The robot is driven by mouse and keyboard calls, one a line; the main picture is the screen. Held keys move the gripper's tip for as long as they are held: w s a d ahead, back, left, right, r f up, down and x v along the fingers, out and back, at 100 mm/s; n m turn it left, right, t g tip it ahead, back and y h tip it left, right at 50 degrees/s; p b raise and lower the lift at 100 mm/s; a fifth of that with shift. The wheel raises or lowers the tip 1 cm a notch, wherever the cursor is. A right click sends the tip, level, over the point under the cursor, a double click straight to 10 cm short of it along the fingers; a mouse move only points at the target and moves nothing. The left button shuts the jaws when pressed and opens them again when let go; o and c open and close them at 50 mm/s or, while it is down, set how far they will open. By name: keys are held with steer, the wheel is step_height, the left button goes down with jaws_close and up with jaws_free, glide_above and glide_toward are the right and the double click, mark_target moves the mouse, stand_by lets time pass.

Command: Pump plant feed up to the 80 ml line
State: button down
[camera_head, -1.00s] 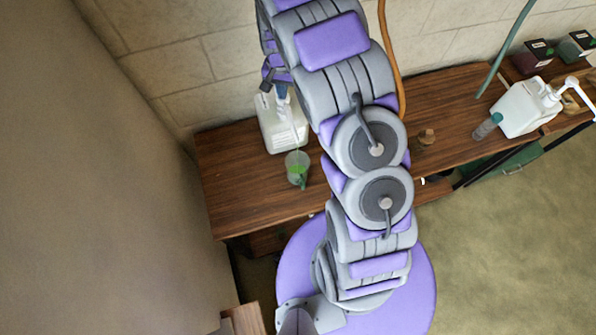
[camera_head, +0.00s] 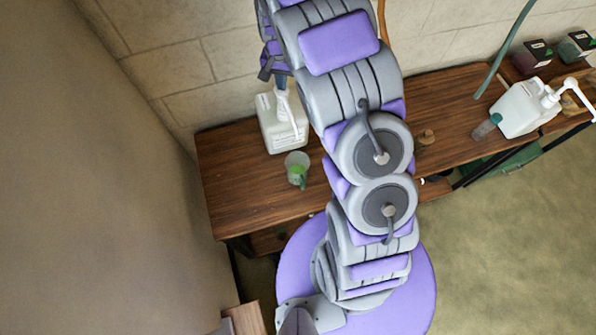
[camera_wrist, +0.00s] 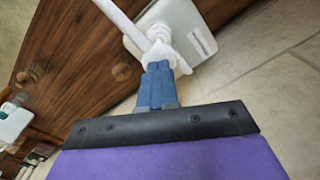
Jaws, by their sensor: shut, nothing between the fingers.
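A white pump bottle (camera_head: 281,122) stands at the back of the wooden bench, by the wall. Its white pump head and spout also show in the wrist view (camera_wrist: 160,50). A clear measuring cup (camera_head: 297,169) with green liquid in its lower part stands in front of the bottle. The liquid level against its marks is too small to read. My gripper (camera_wrist: 157,68) is shut and empty, its blue fingertips at the pump head in the wrist view. I cannot tell whether the fingertips touch the pump.
A second white pump bottle (camera_head: 522,108) stands at the right of the bench, with a grey-green cup (camera_head: 486,127) beside it. Two dark boxes (camera_head: 530,56) sit at the back right. A brown knob (camera_head: 427,136) lies on the bench. The bench's front left is clear.

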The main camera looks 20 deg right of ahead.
steer(key=shift+r+p, duration=0.45)
steer(key=shift+r, duration=2.05)
steer(key=shift+s+d+r, duration=0.1)
steer(key=shift+s+r, duration=0.05)
steer(key=shift+s, duration=0.1)
steer(key=s+r+n+g+b, duration=0.1)
steer(key=s+r+n+b, duration=0.25)
steer(key=s+b, duration=1.1)
steer(key=s+f+n, duration=0.1)
steer(key=s+f, duration=0.1)
steer(key=s, duration=1)
steer(key=s+f+n+b, duration=0.1)
steer(key=s+f, duration=0.2)
steer(key=s, duration=1)
steer(key=shift+g, duration=0.4)
steer(key=shift+f+n, duration=0.1)
steer(key=shift+n, duration=0.15)
